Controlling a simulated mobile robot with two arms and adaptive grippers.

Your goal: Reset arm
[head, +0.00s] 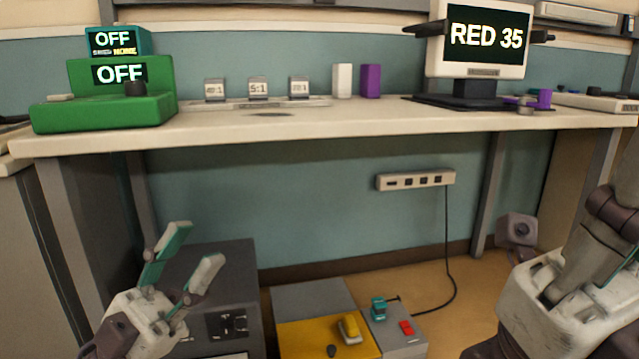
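My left gripper (194,246) is at the lower left, below the front edge of the workbench. Its two grey and teal fingers are spread apart with nothing between them. It is in front of a dark grey cabinet under the bench. My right arm (575,285) comes in at the lower right, with its pale housing and dark joints bent close to the camera. No fingers of the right gripper can be made out.
The workbench (400,127) carries a green device (110,108) reading OFF, small displays, white and purple blocks, and a monitor (485,38) reading "RED 35". Below are a power strip (415,180), the grey cabinet (205,265), and a yellow-topped unit (300,338) beside a red button (406,328).

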